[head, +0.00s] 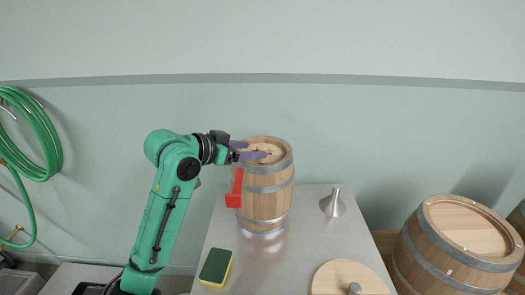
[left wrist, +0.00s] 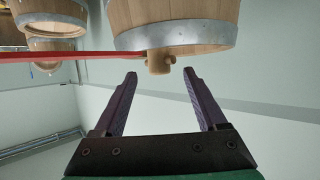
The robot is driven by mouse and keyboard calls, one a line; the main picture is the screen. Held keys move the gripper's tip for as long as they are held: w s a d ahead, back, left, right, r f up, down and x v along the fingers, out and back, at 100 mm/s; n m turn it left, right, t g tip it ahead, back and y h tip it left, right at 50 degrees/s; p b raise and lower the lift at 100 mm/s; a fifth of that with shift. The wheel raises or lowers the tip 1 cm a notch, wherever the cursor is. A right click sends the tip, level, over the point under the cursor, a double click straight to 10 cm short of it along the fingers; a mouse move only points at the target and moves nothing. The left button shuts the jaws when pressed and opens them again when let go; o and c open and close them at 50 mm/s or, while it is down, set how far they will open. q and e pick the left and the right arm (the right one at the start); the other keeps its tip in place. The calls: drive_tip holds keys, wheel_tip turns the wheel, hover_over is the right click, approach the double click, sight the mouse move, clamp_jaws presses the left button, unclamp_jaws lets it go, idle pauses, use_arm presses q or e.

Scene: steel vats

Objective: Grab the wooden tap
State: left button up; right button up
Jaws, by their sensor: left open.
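The wooden tap (left wrist: 159,62) shows in the left wrist view as a short round peg with a small side knob, in front of the barrel's metal hoop. I cannot make it out clearly in the head view. The wooden barrel (head: 266,203) stands upright on the steel table, and its hooped end fills the top of the left wrist view (left wrist: 170,20). My left gripper (head: 254,150) is open and empty at the barrel's upper end. In the left wrist view its fingers (left wrist: 160,73) point at the tap, one to each side, with the tap just beyond the tips. My right gripper is out of view.
A red part (head: 239,186) sits at the barrel's left side. The steel table (head: 305,225) also holds a metal funnel (head: 332,204), a sponge (head: 215,267) and a round wooden lid (head: 340,277). Another barrel (head: 455,245) stands right. A green hose (head: 40,140) hangs left.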

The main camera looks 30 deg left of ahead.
sight(262, 160)
use_arm(q)
drive_tip(key=shift+x, duration=1.4)
clamp_jaws()
